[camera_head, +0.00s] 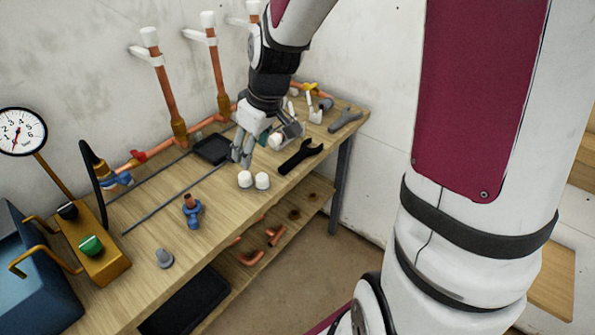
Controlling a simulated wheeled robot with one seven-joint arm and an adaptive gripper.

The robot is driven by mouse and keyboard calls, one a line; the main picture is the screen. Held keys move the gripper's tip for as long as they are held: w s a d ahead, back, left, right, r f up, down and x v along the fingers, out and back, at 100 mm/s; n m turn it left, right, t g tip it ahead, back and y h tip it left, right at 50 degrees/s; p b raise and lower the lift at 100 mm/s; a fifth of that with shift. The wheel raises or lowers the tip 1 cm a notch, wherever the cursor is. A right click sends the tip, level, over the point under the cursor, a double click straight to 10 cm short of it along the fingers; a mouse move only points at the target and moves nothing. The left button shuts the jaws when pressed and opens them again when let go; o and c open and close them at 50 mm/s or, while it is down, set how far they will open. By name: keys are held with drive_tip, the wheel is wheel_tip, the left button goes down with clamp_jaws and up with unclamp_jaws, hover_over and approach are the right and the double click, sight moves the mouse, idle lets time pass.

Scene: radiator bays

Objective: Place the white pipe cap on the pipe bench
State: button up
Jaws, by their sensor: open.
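The pipe bench (224,199) is a wooden-topped workbench along the wall. Two white pipe caps, a left one (245,179) and a right one (262,181), stand side by side on its top near the front edge. My gripper (267,146) is open, reaching down over the bench just behind these two caps. Another white cap-like piece (275,140) shows between its spread fingers; I cannot tell whether it touches them or rests on the bench. More white caps sit on the upright copper pipes, such as the left one (150,36).
A blue-based fitting (191,211), a grey piece (164,258) and a pressure gauge (20,132) are left. The bench's front middle has bare wood.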

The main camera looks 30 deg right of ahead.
drive_tip(key=s+r+m, duration=0.1)
drive_tip(key=s+r, duration=0.3)
drive_tip(key=s, duration=0.4)
drive_tip(key=s+a+r+m, duration=0.1)
drive_tip(key=s+r+m, duration=0.1)
drive_tip(key=s, duration=0.6)
drive_tip(key=s+a+r+m+h, duration=0.1)
drive_tip(key=s+r, duration=0.4)
drive_tip(key=s, duration=0.4)
drive_tip(key=shift+r+m, duration=0.3)
drive_tip(key=shift+r, duration=0.05)
drive_tip(key=shift+s+a, duration=0.1)
drive_tip(key=shift+s+r+t+p, duration=0.1)
drive_tip(key=shift+r+t+p, duration=0.2)
drive_tip(key=shift+r+p, duration=1.05)
drive_tip(key=shift+r, duration=0.15)
